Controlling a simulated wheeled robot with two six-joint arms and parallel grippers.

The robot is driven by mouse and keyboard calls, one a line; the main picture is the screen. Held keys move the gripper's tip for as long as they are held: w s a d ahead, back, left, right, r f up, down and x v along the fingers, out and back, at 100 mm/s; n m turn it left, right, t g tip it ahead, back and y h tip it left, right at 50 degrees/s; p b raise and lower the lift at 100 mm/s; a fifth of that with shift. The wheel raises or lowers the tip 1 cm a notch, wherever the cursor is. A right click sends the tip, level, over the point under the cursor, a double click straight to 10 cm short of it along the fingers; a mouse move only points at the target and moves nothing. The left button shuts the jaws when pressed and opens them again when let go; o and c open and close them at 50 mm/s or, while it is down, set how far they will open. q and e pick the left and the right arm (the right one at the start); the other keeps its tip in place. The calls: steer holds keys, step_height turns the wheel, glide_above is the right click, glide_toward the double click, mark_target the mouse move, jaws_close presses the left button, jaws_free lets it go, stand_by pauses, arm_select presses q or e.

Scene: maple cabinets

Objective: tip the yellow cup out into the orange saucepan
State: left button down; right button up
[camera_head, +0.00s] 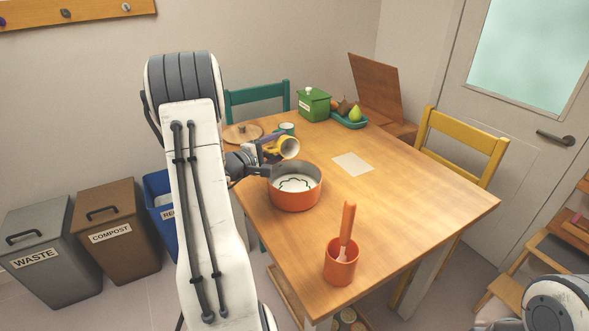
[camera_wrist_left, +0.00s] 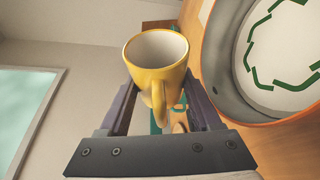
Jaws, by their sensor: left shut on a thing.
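The yellow cup (camera_head: 289,146) is held in the jaws of my left gripper (camera_head: 265,152), above the back left rim of the orange saucepan (camera_head: 296,199). The saucepan (camera_wrist_left: 218,78) is at the right there. A green outline shows on the pan's pale inside. My right gripper is not in view.
An orange holder (camera_head: 341,267) with a utensil stands in front of the saucepan. A round wooden board (camera_head: 243,133), a teal mug (camera_head: 287,128), a green box (camera_head: 314,104) and a fruit tray (camera_head: 350,122) are at the back. The table's right side (camera_head: 430,200) is clear.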

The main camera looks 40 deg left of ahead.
arm_select(q)
steer(key=n+p, duration=0.1)
steer(key=p, duration=0.1)
steer(key=n+g+h+p, duration=0.1)
steer(key=n+p, duration=0.1)
steer(key=p, duration=0.1)
steer(key=a+r+n+g+p, duration=0.1)
steer(key=p, duration=0.2)
steer(key=shift+w+r+n+h, duration=0.1)
steer(key=shift+w+n+h, duration=0.1)
steer(key=shift+n+h, duration=0.15)
steer(key=shift+f+n+p, duration=0.35)
steer(key=shift+f+n, duration=0.05)
steer(key=shift+n, duration=0.05)
steer(key=shift+w+a+f+n+g+h+p, duration=0.25)
steer(key=shift+a+f+n+g+h+p, duration=0.2)
steer(key=shift+n+p, duration=0.2)
steer(key=p, duration=0.1)
steer(key=a+r+n+p, duration=0.1)
steer(key=p, duration=0.1)
steer(key=shift+w+a+r+g+h, duration=0.1)
steer(key=shift+w+a+g+h, duration=0.2)
steer(key=shift+h, duration=0.1)
steer(key=shift+w+a+f+n+g+h+p, duration=0.25)
steer(key=shift+a+f+n+h+p, duration=0.2)
steer(key=shift+f+n+p, duration=0.4)
steer(key=shift+w+a+f+n+h, duration=0.2)
steer(key=shift+a+n+h, duration=0.25)
steer(key=shift+n, duration=0.25)
steer(key=shift+s, duration=0.1)
